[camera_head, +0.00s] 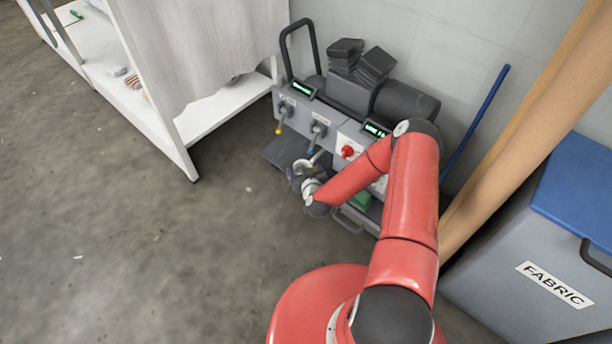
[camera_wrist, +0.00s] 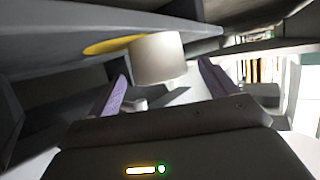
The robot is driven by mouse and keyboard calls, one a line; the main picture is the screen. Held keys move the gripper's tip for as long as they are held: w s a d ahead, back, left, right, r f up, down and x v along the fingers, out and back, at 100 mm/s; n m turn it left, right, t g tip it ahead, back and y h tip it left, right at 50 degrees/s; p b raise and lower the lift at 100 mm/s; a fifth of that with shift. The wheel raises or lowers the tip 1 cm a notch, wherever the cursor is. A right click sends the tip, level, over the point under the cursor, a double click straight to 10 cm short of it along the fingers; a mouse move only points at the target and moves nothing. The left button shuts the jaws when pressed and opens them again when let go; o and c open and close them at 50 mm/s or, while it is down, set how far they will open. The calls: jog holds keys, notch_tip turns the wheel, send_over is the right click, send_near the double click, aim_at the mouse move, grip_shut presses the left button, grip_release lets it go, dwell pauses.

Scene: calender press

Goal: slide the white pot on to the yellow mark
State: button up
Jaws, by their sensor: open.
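The white pot (camera_wrist: 158,60) is a plain round shape in the wrist view, just ahead of and between the two purple fingertips. My gripper (camera_wrist: 162,68) is open, with a finger on either side of the pot's near end. I cannot tell whether either finger touches it. The yellow mark (camera_wrist: 110,46) is a flat patch on a grey surface, left of the pot and partly covered by it. In the head view my gripper (camera_head: 298,178) is low at the front of the grey press (camera_head: 325,128); the pot cannot be made out clearly there.
The press has levers and a red knob (camera_head: 348,152). A white table (camera_head: 185,130) stands to its left. A blue pole (camera_head: 478,118), a wooden post (camera_head: 530,120) and a grey FABRIC bin (camera_head: 520,245) are at the right.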

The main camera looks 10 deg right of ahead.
aim_at(302, 164)
jog(key=shift+x, duration=2.05)
jog(key=c, duration=1.1)
jog(key=shift+o, duration=0.2)
jog(key=shift+b, duration=0.3)
jog(key=shift+d+f, duration=0.1)
